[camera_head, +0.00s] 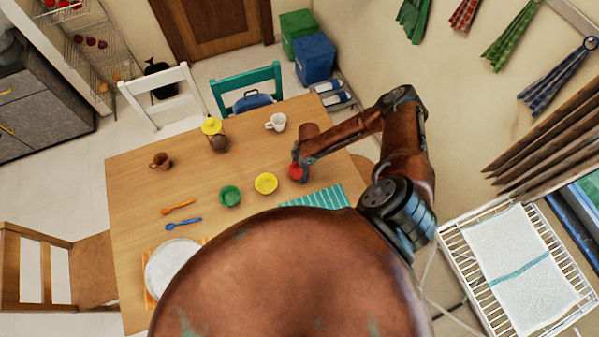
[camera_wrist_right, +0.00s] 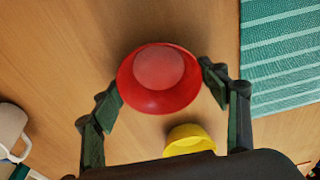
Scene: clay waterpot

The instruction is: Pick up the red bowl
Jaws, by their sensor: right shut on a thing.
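The red bowl (camera_head: 294,172) is near the right side of the wooden table in the head view. It also fills the middle of the right wrist view (camera_wrist_right: 160,80). My right gripper (camera_head: 302,173) is at the bowl and partly covers it. In the wrist view its two dark fingers (camera_wrist_right: 161,82) stand on either side of the bowl, shut on it. I cannot tell whether the bowl is clear of the tabletop. My left gripper is not in view.
A yellow bowl (camera_head: 265,183) and a green bowl (camera_head: 230,196) stand left of the red one. A teal striped mat (camera_head: 318,197) lies close by. A white mug (camera_head: 276,122), a brown mug (camera_head: 161,161) and a plate (camera_head: 173,268) are also on the table.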

